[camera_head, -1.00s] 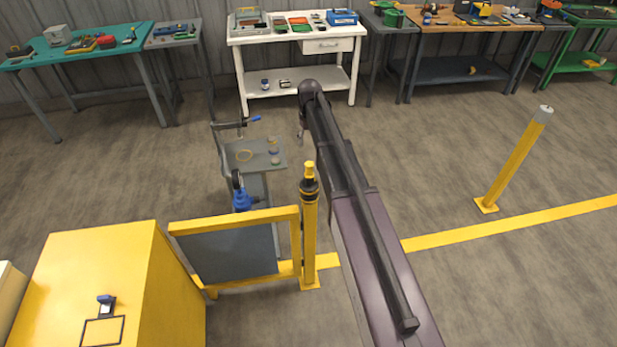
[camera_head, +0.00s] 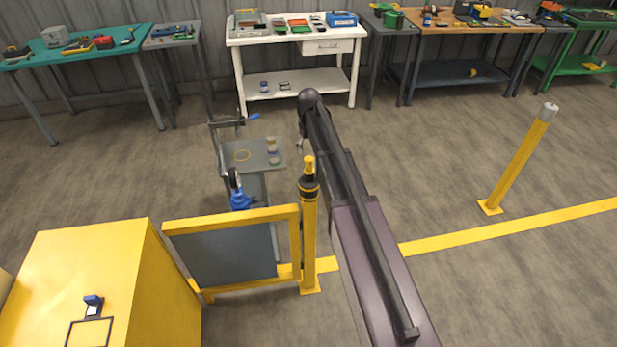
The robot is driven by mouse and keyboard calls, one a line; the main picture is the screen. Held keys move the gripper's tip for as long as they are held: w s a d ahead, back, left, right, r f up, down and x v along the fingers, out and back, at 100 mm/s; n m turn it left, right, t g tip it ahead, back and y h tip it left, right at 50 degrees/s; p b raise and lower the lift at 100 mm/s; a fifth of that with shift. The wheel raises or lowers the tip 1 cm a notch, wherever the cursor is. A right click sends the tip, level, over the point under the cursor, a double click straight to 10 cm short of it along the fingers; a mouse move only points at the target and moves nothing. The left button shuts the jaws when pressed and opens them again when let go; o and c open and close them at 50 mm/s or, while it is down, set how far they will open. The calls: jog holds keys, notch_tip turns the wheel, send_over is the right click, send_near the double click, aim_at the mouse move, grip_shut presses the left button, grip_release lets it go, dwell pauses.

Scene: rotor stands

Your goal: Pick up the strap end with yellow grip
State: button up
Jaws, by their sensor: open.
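A yellow post (camera_head: 309,240) stands just left of my arm, beside a yellow-framed grey panel. It has a black banded head (camera_head: 309,187) with a short yellow piece (camera_head: 309,163) standing up from it. This yellow piece looks like the strap end's grip, but it is too small to be sure; no strap is seen stretched out. My arm reaches up from the lower right past the post. A small grey piece at the arm's far end looks like part of my gripper (camera_head: 301,143); the rest is hidden behind the arm. I see nothing held there.
A yellow cabinet (camera_head: 75,270) and the framed panel (camera_head: 225,252) stand at lower left. A grey stand (camera_head: 240,170) with small parts is behind the panel. Another yellow post (camera_head: 520,160) with a grey top stands right, with open floor around it. Workbenches line the back wall.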

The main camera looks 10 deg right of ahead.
aim_at(309, 158)
jog(key=shift+f+b, duration=0.65)
jog(key=shift+f, duration=0.25)
jog(key=shift+f, duration=0.15)
notch_tip(309, 158, down, 5)
jog(key=b, duration=0.5)
dwell(0.4)
grip_shut()
jog(key=shift+r, duration=0.25)
notch_tip(309, 158, up, 3)
jog(key=p, duration=0.3)
jog(key=shift+f, duration=0.1)
jog(key=s+r+p, duration=0.1)
jog(key=s+p, duration=0.1)
jog(key=s, duration=1.4)
jog(key=shift+r, duration=0.4)
